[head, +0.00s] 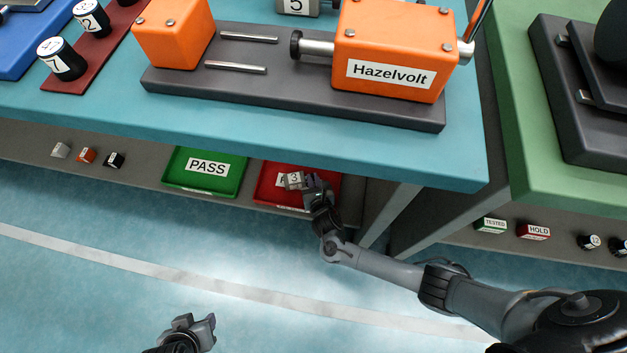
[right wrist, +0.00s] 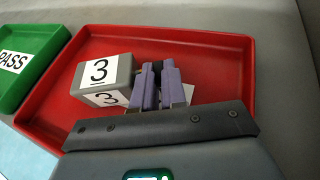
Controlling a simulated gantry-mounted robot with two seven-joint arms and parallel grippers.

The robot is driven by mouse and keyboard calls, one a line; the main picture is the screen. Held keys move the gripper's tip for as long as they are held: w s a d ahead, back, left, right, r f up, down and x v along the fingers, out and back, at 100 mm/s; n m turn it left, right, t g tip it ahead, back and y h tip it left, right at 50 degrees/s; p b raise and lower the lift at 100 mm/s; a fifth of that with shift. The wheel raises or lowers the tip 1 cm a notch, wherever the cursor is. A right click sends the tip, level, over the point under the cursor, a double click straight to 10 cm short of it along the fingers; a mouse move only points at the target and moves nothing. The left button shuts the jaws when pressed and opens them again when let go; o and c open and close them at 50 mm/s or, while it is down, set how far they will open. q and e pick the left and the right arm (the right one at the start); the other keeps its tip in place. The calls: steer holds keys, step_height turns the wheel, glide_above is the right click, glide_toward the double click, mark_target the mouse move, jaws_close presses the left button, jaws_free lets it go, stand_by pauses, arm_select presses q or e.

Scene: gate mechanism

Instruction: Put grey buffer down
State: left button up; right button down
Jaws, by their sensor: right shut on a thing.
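The grey buffer (head: 292,181) is a small block labelled 3. My right gripper (head: 311,183) is shut on it at the red tray (head: 263,195) on the lower shelf. The right wrist view shows the grey buffer (right wrist: 97,78) at the fingertips of my right gripper (right wrist: 150,82), inside the outline of the red tray (right wrist: 215,45). I cannot tell whether the block touches the tray floor. The tray's label is mostly hidden behind the block and fingers. My left gripper (head: 198,328) is low in the head view, away from the shelf; its finger gap is unclear.
The green PASS tray (head: 180,179) stands left of the red tray. Several small blocks (head: 86,156) sit further left on the shelf. The blue-green tabletop (head: 300,145) overhangs the shelf, with the orange Hazelvolt machine (head: 385,45) on it. TESTED and HOLD blocks (head: 533,231) are at right.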

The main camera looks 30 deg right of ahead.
steer(key=c, duration=1.2)
jaws_free()
steer(key=shift+f, duration=0.1)
steer(key=shift+s+r, duration=0.1)
steer(key=shift+r, duration=0.2)
steer(key=p+v, duration=0.7)
steer(key=v, duration=0.3)
steer(key=shift+s+a, duration=0.1)
steer(key=shift+s+a+r+p, duration=0.15)
steer(key=shift+s+r+p, duration=0.05)
steer(key=shift+s+p, duration=0.4)
